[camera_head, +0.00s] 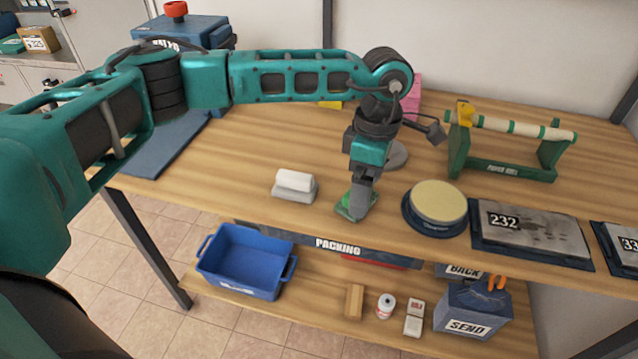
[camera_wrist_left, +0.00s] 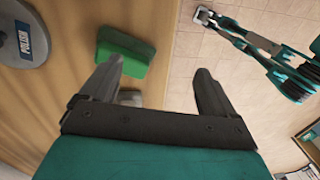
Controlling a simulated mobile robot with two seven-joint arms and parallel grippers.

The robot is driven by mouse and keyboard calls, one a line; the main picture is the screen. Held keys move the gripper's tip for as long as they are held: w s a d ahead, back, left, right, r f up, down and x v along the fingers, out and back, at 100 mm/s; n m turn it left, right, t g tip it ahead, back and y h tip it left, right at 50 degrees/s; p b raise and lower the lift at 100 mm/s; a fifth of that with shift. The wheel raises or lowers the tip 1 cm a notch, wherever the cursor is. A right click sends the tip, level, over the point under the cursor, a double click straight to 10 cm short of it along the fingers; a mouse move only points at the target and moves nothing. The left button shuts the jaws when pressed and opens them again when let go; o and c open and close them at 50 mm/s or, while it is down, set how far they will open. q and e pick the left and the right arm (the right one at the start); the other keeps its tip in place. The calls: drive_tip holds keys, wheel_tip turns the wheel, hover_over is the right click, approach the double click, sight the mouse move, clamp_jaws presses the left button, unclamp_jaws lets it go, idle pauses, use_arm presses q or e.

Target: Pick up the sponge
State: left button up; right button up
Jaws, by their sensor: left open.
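A green block, which I take to be the sponge (camera_head: 347,209), lies near the front edge of the wooden table in the head view. It also shows in the left wrist view (camera_wrist_left: 126,53), beyond the left-hand finger. My left gripper (camera_head: 358,208) points down at it in the head view and partly covers it. In the left wrist view the left gripper (camera_wrist_left: 160,78) is open with nothing between its fingers. The sponge is off to one side of the gap there. I cannot tell whether a finger touches it.
A grey-and-white block (camera_head: 295,186) lies left of the gripper. A blue bin (camera_head: 245,262) sits on the lower shelf.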

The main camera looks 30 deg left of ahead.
sight(297, 175)
use_arm(q)
drive_tip(key=w+a+r+n+y, duration=0.1)
drive_tip(key=a+r+y, duration=0.1)
drive_tip(key=a, duration=0.3)
drive_tip(key=w+a+r+y, duration=0.2)
drive_tip(key=a+r, duration=0.1)
drive_tip(key=a, duration=0.2)
drive_tip(key=x, duration=0.7)
drive_tip(key=shift+s+a+f, duration=0.2)
drive_tip(key=shift+a, duration=0.15)
drive_tip(key=shift+a+p+x, duration=0.2)
drive_tip(key=shift+p+x, duration=0.25)
drive_tip(key=shift+x, duration=2.3)
drive_tip(key=shift+r, duration=0.1)
drive_tip(key=c, duration=1.2)
drive_tip(key=shift+o, duration=0.2)
drive_tip(key=shift+r, duration=0.1)
wheel_tip(297, 175, up, 20)
